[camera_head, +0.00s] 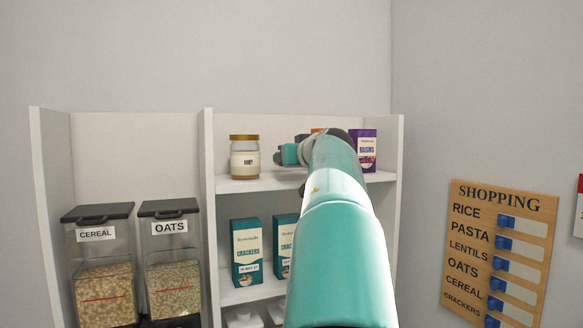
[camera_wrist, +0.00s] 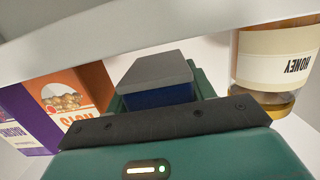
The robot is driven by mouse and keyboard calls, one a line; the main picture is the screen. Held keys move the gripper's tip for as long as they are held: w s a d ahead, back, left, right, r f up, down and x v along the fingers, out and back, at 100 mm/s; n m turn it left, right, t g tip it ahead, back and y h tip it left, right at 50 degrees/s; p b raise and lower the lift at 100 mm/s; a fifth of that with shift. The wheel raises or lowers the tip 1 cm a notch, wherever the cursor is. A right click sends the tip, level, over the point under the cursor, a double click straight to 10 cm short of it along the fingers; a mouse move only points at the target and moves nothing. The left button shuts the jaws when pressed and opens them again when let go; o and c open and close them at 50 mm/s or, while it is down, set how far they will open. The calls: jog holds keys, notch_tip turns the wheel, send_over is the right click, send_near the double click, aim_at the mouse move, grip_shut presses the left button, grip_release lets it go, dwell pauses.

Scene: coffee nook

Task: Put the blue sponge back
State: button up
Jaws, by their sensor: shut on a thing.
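A blue sponge with a grey top layer (camera_wrist: 155,82) shows in the wrist view, held at the middle of my gripper (camera_wrist: 158,95). The gripper's green fingers are shut on it. In the head view my gripper (camera_head: 288,155) is at the upper shelf, just right of the honey jar, mostly hidden behind my arm. I cannot make out the sponge clearly in that view. In the wrist view, whether the sponge touches the shelf cannot be told.
The honey jar (camera_head: 244,157) stands left of my gripper on the upper shelf (camera_head: 240,184). A purple raisins box (camera_head: 364,149) stands to the right, and an orange box (camera_wrist: 70,103) is beside it. Cracker boxes (camera_head: 247,252) fill the shelf below. Cereal and oats dispensers (camera_head: 103,265) stand left.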

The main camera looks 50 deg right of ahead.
jog(key=shift+f, duration=1.15)
jog(key=shift+a+f, duration=0.1)
jog(key=o, duration=0.9)
jog(key=shift+s+r, duration=0.15)
jog(key=shift+r, duration=0.05)
jog(key=v, duration=1.1)
jog(key=shift+s+a, duration=0.2)
jog(key=shift+s, duration=0.1)
